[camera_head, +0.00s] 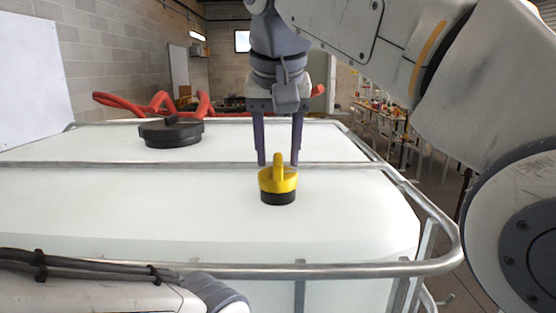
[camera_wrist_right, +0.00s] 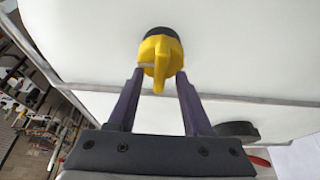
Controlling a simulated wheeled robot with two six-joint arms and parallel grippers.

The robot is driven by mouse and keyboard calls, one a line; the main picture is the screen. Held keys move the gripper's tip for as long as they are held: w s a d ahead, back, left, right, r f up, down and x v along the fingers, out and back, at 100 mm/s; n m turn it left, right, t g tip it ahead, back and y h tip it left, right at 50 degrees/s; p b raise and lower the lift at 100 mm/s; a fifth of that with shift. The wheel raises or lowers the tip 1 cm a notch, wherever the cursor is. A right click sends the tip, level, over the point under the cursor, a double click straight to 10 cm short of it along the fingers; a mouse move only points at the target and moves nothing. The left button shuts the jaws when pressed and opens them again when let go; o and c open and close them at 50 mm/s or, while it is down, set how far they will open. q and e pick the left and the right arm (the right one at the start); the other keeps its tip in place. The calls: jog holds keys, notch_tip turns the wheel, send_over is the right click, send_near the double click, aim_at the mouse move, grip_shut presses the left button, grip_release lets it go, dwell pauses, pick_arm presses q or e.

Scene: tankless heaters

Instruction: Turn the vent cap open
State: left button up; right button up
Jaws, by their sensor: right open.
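The vent cap (camera_head: 277,180) is yellow with an upright fin-like handle and a black base. It stands on the white tank top (camera_head: 180,205) near the middle of the head view. My right gripper (camera_head: 278,162) is above it, pointing down, with two purple fingers apart and nothing held. In the right wrist view, the yellow cap (camera_wrist_right: 160,62) shows ahead of the fingertips (camera_wrist_right: 158,72), with its handle lying between their lines. I cannot tell whether the fingers touch it. My left arm shows at the lower left, but its gripper is out of view.
A large black lid (camera_head: 171,133) sits on the tank at the back left. A metal rail (camera_head: 330,270) frames the tank, and a bar (camera_head: 120,165) crosses its top. Red hoses (camera_head: 150,104) lie behind. The tank top around the cap is clear.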

jog(key=shift+w+f, duration=0.1)
jog(key=shift+f, duration=0.15)
grip_shut()
